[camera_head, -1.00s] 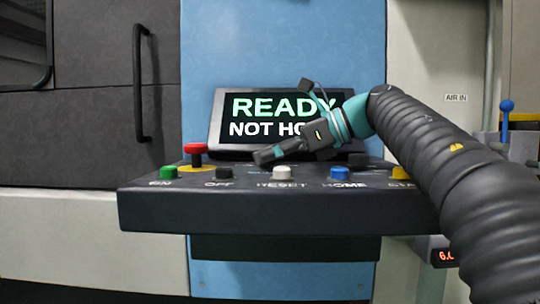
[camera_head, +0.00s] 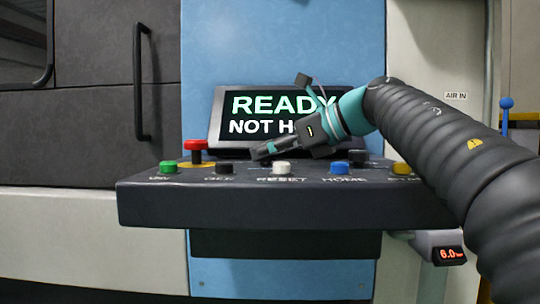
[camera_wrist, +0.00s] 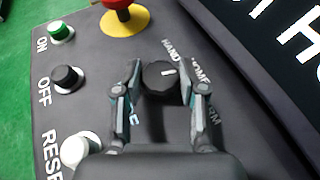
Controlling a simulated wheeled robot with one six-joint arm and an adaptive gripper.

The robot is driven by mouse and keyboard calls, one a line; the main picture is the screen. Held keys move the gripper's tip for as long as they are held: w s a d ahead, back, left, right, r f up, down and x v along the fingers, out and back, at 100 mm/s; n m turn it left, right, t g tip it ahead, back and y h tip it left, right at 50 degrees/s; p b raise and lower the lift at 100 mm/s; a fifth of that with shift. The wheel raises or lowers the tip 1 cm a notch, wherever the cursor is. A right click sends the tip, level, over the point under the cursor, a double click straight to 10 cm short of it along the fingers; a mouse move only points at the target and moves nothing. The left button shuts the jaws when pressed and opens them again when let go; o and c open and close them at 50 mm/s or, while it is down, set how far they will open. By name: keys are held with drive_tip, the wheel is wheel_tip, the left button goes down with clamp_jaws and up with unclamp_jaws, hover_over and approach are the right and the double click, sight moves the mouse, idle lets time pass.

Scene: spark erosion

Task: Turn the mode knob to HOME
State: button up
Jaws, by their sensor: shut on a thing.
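The mode knob (camera_wrist: 158,82) is a black round knob with a short white mark on the upper right of its top. In the wrist view the labels HAND and HOME curve around its upper right side. The mark faces roughly toward these labels; exactly which one I cannot tell. My gripper (camera_wrist: 160,78) is shut on the knob, with one finger on each side. In the head view my gripper (camera_head: 264,152) reaches down to the console (camera_head: 290,205) from the right and hides the knob. The screen (camera_head: 235,118) reads READY and NOT HO..., partly covered by my gripper.
A red emergency button (camera_head: 195,147) stands at the console's back left. Along the front are green (camera_head: 168,168), black (camera_head: 224,168), white (camera_head: 282,168), blue (camera_head: 340,168) and yellow (camera_head: 402,168) buttons. The white RESET button (camera_wrist: 75,150) is close to my left finger in the wrist view.

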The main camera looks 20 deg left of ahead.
drive_tip(key=shift+m+t, duration=0.3)
drive_tip(key=o, duration=1.1)
drive_tip(key=shift+o, duration=0.2)
drive_tip(key=v, duration=1.2)
